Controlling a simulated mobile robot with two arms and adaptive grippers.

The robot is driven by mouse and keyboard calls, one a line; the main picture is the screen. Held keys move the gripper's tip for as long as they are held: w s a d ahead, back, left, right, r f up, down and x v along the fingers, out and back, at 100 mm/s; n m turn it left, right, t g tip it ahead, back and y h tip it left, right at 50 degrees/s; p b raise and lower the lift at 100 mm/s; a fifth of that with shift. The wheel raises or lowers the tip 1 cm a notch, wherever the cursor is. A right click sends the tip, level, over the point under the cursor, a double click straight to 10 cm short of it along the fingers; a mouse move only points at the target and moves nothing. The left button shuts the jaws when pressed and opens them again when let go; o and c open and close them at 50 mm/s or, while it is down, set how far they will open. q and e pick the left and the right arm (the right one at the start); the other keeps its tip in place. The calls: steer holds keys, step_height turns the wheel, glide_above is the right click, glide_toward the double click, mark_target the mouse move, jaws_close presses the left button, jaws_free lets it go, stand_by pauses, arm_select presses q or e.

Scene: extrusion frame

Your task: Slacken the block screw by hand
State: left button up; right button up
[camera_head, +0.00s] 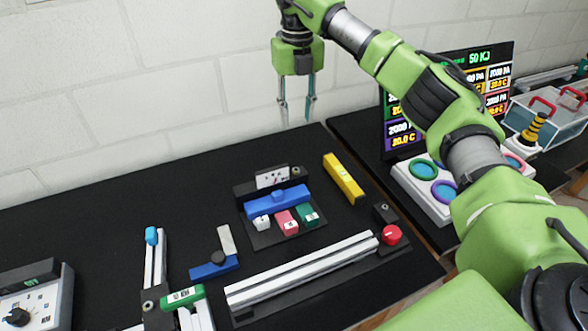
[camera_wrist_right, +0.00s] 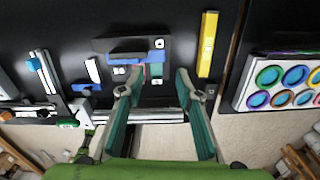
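My right gripper (camera_head: 297,115) hangs high above the far edge of the black table, fingers pointing down, open and empty. Its parted fingers (camera_wrist_right: 159,78) also show in the right wrist view. On the table, a long pale extrusion (camera_head: 300,270) has a dark block with a red knob (camera_head: 391,235) at its right end. A blue bracket (camera_head: 214,269) with a black knob (camera_head: 218,257) lies left of it. A green block (camera_head: 181,297) sits on the left extrusion frame (camera_head: 155,262). I cannot tell which part is the block screw. My left gripper is out of view.
A dark holder with a blue bar (camera_head: 277,201) and white, red and green blocks stands mid-table. A yellow bar (camera_head: 344,178) lies right of it. A control box (camera_head: 37,296) is at front left. A ringed panel (camera_head: 422,190) and screen (camera_head: 483,75) stand right.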

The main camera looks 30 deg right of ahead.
step_height(320, 180, down, 2)
steer(key=b, duration=0.1)
steer(key=p, duration=0.3)
glide_toward(296, 171)
steer(key=f, duration=0.6)
steer(key=shift+w+d+f, duration=0.15)
steer(key=shift+w+f, duration=0.15)
steer(key=shift+f, duration=0.1)
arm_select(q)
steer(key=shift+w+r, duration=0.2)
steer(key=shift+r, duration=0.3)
arm_select(e)
steer(key=shift+f, duration=0.65)
jaws_close()
